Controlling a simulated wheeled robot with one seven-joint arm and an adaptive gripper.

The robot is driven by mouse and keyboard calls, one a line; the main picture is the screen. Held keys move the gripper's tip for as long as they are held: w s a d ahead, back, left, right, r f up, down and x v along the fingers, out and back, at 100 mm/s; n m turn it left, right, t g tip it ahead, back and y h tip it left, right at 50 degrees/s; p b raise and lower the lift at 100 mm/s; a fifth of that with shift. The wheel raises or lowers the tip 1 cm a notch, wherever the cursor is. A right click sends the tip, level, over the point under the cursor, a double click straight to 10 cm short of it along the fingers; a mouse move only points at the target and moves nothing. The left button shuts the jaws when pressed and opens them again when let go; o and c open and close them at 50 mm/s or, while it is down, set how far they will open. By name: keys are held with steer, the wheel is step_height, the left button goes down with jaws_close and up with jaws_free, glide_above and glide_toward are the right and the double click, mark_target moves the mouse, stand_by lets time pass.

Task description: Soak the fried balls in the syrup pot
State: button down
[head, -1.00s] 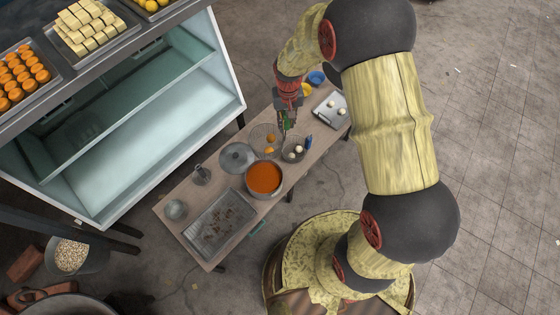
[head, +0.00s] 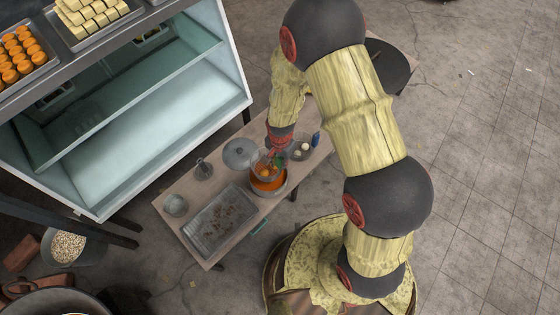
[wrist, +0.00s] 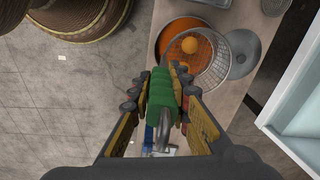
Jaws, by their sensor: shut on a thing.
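My gripper (wrist: 163,95) is shut on the green handle (wrist: 162,88) of a wire skimmer (wrist: 214,58). The skimmer's round mesh basket lies over the pot of orange syrup (wrist: 172,38) in the wrist view, overlapping its rim. An orange fried ball (wrist: 190,45) shows in the basket's area; I cannot tell whether it touches the syrup. In the head view, my gripper (head: 277,152) is just beyond the syrup pot (head: 268,190), with the skimmer basket (head: 262,165) at the pot's mouth. My arm partly hides this spot.
A bowl with white balls (head: 303,149) stands right of the pot, beside a blue item (head: 316,139). A grey lid (head: 239,153) lies to the pot's left. A metal tray (head: 218,222), a glass bottle (head: 203,170) and a jar (head: 176,205) occupy the table's near-left end. A glass display case (head: 120,120) borders the table.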

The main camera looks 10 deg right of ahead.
step_height(320, 180, down, 13)
steer(key=b, duration=0.8)
steer(key=shift+f, duration=0.1)
stand_by(6.5)
